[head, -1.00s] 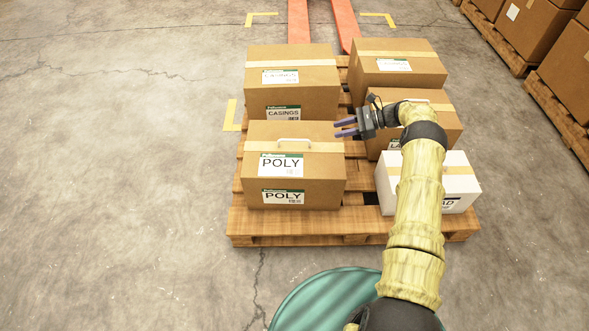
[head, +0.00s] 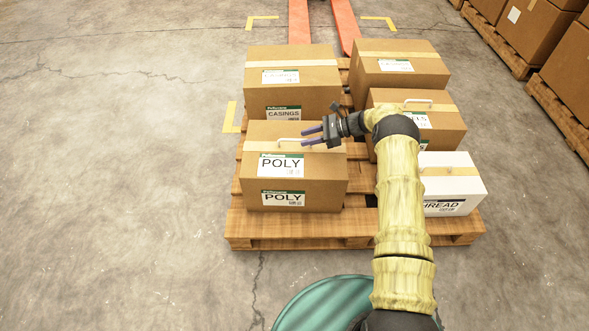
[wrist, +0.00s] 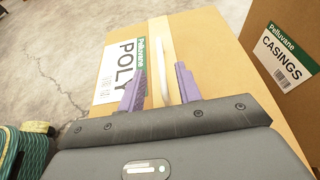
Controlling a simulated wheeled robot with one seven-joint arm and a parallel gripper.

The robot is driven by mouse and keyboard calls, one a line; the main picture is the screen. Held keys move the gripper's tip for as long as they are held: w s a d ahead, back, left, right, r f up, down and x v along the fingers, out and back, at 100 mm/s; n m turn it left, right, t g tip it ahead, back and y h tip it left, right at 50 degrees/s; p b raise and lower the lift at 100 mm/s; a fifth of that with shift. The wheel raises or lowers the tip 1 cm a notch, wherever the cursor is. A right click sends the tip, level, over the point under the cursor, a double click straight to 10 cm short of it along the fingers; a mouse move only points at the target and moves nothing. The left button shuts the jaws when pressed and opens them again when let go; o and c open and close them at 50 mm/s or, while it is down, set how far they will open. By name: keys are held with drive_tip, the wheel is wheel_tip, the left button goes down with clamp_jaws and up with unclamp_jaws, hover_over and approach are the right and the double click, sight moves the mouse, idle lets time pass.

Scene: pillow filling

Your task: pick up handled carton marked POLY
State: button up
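The carton marked POLY (head: 325,182) is a brown box at the front left of the pallet, with a tape strip across its top. Its white handle (head: 293,140) stands on the top face; in the wrist view the handle (wrist: 161,75) shows between the purple fingers. My gripper (head: 308,137) is open above the carton's top, its fingertips close to the right end of the handle. In the wrist view my gripper (wrist: 160,78) has a finger on each side of the handle's line, with a gap between them. I cannot tell whether the fingers touch it.
A CASINGS carton (head: 320,88) stands just behind. Other brown cartons (head: 400,68) and a white THREAD box (head: 470,188) fill the pallet's right side. The wooden pallet (head: 290,238) sits on concrete; open floor (head: 110,180) lies to the left.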

sight(294, 140)
drive_tip(key=shift+b+x, duration=1.55)
drive_tip(key=shift+x, duration=1.05)
drive_tip(key=shift+w, duration=0.1)
drive_tip(key=shift+a, duration=0.1)
clamp_jaws()
drive_tip(key=shift+w+r, duration=0.1)
drive_tip(key=shift+r, duration=0.05)
